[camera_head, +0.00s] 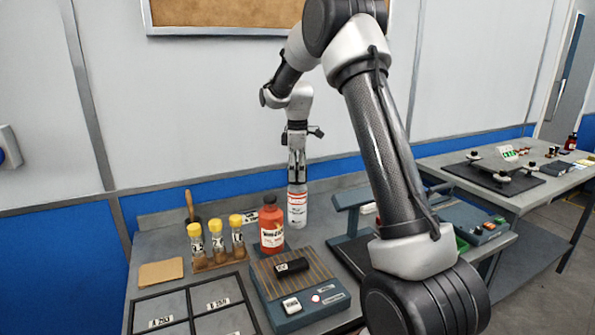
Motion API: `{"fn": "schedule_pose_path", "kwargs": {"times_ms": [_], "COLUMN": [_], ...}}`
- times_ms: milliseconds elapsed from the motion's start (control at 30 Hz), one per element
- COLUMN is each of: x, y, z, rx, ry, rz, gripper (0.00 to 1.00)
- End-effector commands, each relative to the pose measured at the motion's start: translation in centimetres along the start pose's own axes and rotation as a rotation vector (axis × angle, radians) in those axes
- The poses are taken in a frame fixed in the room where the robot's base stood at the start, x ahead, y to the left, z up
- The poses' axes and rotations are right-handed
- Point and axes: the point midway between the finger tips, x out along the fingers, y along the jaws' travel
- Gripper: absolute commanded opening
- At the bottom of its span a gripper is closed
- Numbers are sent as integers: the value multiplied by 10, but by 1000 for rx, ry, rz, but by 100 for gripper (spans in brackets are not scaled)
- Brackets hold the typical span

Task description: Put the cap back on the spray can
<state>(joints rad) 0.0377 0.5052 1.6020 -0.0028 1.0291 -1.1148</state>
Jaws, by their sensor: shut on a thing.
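The spray can (297,210) is white with red print. It stands upright at the back of the bench, partly behind the red bottle. My gripper (297,181) points straight down directly over the can, with its fingertips at the can's top. It is shut on the cap, which is small and mostly hidden between the fingers. I cannot tell whether the cap is touching the can or seated on it.
A red bottle (271,226) with a dark lid stands close in front of the can. Several yellow-capped jars (237,233) stand to the left. A grooved device (308,300) bearing a black cylinder (291,267) is in front. A divided tray (163,291) lies front left.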

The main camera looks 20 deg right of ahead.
Motion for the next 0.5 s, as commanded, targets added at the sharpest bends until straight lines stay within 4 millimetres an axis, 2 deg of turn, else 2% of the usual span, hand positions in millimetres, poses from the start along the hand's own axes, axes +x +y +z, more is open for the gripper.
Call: {"fn": "schedule_pose_path", "kwargs": {"times_ms": [467,500], "x": [0,0], "y": [0,0], "z": [0,0], "rx": [0,0], "ry": [0,0], "rz": [0,0], "gripper": [47,59]}}
